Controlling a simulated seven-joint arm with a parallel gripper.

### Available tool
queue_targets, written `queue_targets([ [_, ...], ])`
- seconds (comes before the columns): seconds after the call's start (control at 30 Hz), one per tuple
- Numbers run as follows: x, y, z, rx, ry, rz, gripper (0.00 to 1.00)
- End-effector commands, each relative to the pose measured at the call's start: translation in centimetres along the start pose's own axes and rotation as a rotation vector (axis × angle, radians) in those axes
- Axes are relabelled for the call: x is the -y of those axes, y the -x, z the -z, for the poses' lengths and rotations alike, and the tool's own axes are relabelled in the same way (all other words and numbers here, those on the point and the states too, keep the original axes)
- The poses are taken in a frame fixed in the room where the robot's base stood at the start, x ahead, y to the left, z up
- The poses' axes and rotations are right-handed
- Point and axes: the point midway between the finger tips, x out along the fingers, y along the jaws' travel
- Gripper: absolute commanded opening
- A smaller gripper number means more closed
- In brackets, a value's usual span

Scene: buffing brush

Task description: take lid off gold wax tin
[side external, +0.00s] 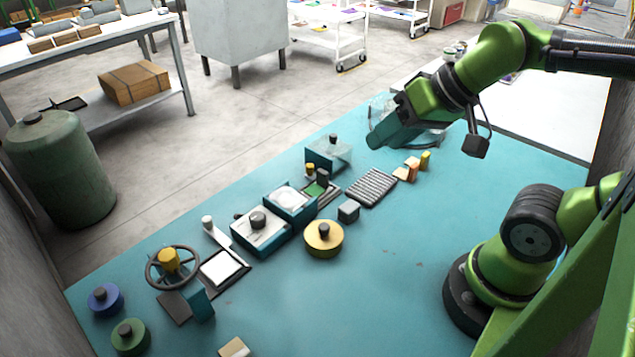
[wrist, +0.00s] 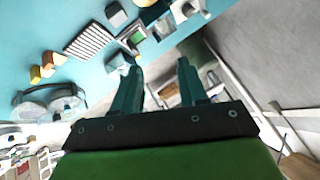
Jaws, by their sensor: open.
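The gold wax tin (side external: 323,240) stands upright on the teal bench, right of the middle row of boxes in the side external view. It is a round gold tin with a dark knob on top, and its lid appears to be on. My gripper (side external: 377,140) is raised above the far part of the bench, well away from the tin. In the wrist view my gripper (wrist: 160,75) shows two teal fingers spread apart with nothing between them. I cannot make out the gold tin in the wrist view.
A blue tin (side external: 105,299) and a green tin (side external: 131,336) stand at the near left. A handwheel (side external: 172,268) rises beside them. A ribbed grey block (side external: 371,187), a small grey cube (side external: 348,211) and open boxes (side external: 290,203) lie near the gold tin. Bench space right of the tin is clear.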

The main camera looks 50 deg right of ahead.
Motion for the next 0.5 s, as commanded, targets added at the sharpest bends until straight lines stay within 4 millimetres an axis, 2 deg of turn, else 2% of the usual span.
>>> queue_targets([
  [0.03, 0.0, 0.0, 0.0, 0.000, 0.000, 0.000, 0.43],
  [0.1, 0.0, 0.0, 0.0, 0.000, 0.000, 0.000, 0.53],
  [0.13, 0.0, 0.0, 0.0, 0.000, 0.000, 0.000, 0.55],
  [0.37, 0.0, 0.0, 0.0, 0.000, 0.000, 0.000, 0.55],
  [0.5, 0.1, -1.1, -0.3, 0.046, 0.008, -0.013, 0.55],
])
